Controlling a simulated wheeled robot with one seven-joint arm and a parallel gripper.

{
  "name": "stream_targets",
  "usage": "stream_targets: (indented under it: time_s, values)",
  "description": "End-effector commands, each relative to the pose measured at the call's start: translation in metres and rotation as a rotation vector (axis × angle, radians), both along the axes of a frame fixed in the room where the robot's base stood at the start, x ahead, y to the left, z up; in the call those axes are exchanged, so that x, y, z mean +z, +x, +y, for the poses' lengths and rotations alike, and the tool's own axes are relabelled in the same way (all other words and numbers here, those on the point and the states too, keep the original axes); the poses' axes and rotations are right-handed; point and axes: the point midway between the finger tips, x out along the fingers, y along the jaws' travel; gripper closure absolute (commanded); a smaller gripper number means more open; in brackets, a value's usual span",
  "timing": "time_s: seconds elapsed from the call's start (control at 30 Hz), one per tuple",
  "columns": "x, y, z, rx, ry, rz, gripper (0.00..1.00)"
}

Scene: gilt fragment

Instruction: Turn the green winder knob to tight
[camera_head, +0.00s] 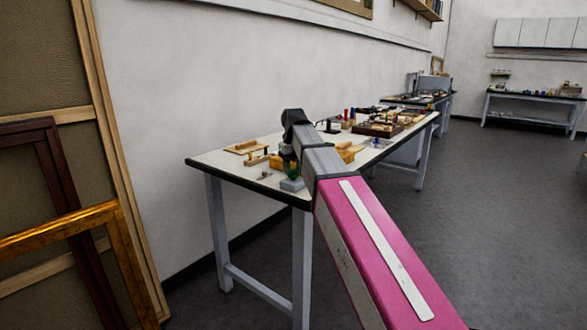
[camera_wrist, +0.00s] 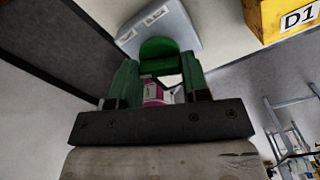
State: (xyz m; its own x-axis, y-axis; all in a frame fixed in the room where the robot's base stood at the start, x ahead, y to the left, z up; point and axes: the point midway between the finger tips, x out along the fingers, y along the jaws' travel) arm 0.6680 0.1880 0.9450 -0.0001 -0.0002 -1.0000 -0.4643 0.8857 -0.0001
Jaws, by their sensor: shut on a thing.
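The green winder knob (camera_wrist: 160,47) stands on a grey block (camera_wrist: 178,22) with small dark marks on its face, too small to read. My gripper (camera_wrist: 159,66) has its two green fingers on either side of the knob, shut on it. In the head view my gripper (camera_head: 290,160) points down at the near end of the workbench (camera_head: 232,166), just above the grey block (camera_head: 291,185). The knob is mostly hidden there by my gripper and arm.
A yellow box labelled D1 (camera_wrist: 283,17) lies near the grey block. Wooden pieces (camera_head: 246,147) and a dark tray (camera_head: 377,130) lie on the bench. Picture frames (camera_head: 75,235) lean at the left. The floor (camera_head: 500,200) to the right is clear.

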Motion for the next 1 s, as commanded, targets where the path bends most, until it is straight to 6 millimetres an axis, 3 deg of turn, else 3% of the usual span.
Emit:
stream_targets:
  time_s: [0.73, 0.77, 0.8, 0.83, 1.0]
  values:
    - [0.0005, 0.0006, 0.0002, -0.087, 0.000, -0.001, 0.81]
    - [0.0005, 0.0006, 0.0002, -0.087, 0.000, -0.001, 0.51]
    - [0.0004, 0.0005, 0.0003, -0.087, 0.000, -0.001, 0.38]
    - [0.0004, 0.0005, 0.0003, -0.087, 0.000, -0.001, 0.32]
    - [0.0002, 0.0003, 0.0001, -0.087, 0.000, -0.001, 0.32]
